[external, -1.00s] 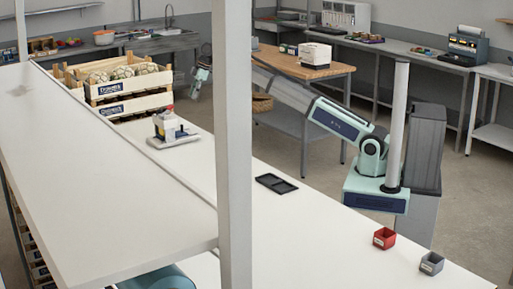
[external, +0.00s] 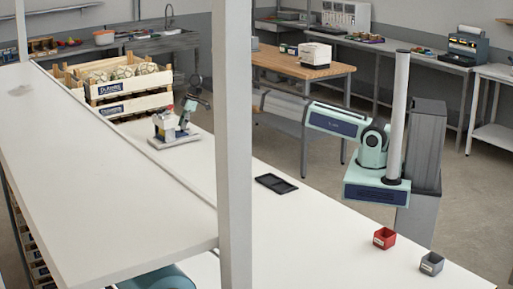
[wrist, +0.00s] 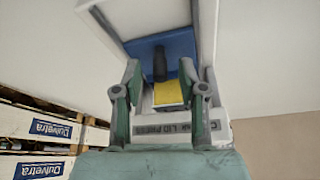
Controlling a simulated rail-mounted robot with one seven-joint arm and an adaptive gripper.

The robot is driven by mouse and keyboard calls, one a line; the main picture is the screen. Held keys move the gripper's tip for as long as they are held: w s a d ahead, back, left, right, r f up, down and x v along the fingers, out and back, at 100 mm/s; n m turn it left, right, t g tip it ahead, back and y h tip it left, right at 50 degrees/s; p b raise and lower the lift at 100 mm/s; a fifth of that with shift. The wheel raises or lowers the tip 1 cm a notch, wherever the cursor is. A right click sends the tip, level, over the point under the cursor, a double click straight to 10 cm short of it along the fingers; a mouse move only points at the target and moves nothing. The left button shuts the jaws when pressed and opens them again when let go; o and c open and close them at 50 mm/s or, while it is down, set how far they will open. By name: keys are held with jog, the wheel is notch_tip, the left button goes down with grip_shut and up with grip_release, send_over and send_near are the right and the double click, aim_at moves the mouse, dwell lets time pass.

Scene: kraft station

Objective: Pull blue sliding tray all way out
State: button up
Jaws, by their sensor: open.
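The small white press (external: 164,127) stands on the white table in the external view, and its front lettering partly reads "LID PRESS" in the wrist view (wrist: 176,127). The blue sliding tray (wrist: 181,46) shows in the press's opening, with a dark upright knob (wrist: 160,66) at its near edge. A yellow block (wrist: 168,94) sits just below the tray in the picture. My gripper (wrist: 159,76) is open and empty, one finger on each side of the knob. I cannot tell whether either finger touches it. In the external view my gripper (external: 183,115) is beside the press.
Wooden crates (external: 122,90) stand on the table behind the press; they also show at left in the wrist view (wrist: 40,135). The table between is clear.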

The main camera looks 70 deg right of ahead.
jog(key=shift+x, duration=0.8)
grip_shut()
jog(key=s+d, duration=0.2)
jog(key=s+d+b, duration=0.1)
jog(key=s+d, duration=0.1)
jog(key=d, duration=0.1)
jog(key=s+d, duration=0.2)
jog(key=d, duration=0.1)
jog(key=shift+d, duration=0.2)
grip_release()
jog(key=shift+d, duration=0.1)
jog(key=v, duration=1.2)
